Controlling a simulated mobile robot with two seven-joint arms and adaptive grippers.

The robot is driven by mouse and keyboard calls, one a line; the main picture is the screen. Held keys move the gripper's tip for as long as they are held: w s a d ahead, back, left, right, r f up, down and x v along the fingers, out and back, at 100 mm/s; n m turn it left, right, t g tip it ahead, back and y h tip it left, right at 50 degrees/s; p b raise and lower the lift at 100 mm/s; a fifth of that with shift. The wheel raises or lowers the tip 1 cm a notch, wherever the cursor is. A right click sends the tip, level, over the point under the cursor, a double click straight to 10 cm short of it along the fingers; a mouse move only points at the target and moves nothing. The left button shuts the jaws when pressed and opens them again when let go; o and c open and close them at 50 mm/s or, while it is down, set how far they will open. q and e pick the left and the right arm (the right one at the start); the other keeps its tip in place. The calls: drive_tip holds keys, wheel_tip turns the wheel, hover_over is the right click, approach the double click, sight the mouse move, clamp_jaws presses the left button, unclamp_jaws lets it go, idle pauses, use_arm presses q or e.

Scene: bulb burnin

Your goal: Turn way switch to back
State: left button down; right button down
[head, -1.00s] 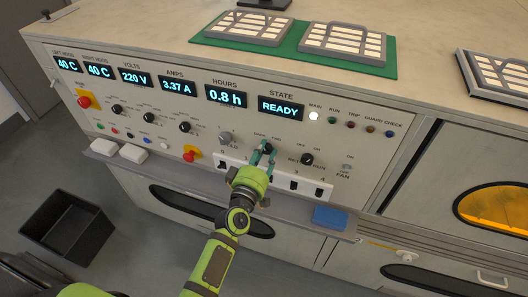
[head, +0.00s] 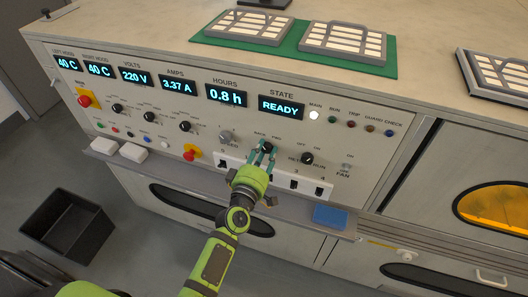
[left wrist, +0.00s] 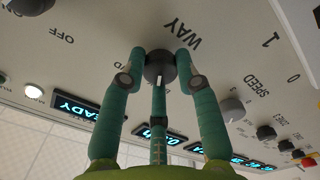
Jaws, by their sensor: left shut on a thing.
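The way switch is a dark round knob (head: 267,147) on the sloping front panel, under the BACK and FWD labels. In the left wrist view the knob (left wrist: 160,66) sits beside the WAY lettering, with a pale pointer mark on its face. My left gripper (head: 262,156) reaches up to it from below, its green fingers closed around the knob. In the left wrist view the gripper's fingertips (left wrist: 160,72) lie on either side of the knob. The fingers partly cover the knob in the head view. My right gripper is out of view.
A dark return/run knob (head: 307,159) sits right of the way switch, and a grey speed knob (head: 225,137) sits left. A blue block (head: 330,216) lies on the ledge. The STATE display (head: 281,108) reads READY.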

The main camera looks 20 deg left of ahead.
use_arm(q)
drive_tip(key=c, duration=0.9)
unclamp_jaws()
drive_tip(key=shift+s+d+f, duration=0.1)
drive_tip(key=shift+d+f, duration=0.15)
drive_tip(key=shift+f, duration=0.1)
drive_tip(key=shift+r, duration=0.15)
drive_tip(key=s, duration=1.2)
drive_tip(key=shift+a, duration=0.25)
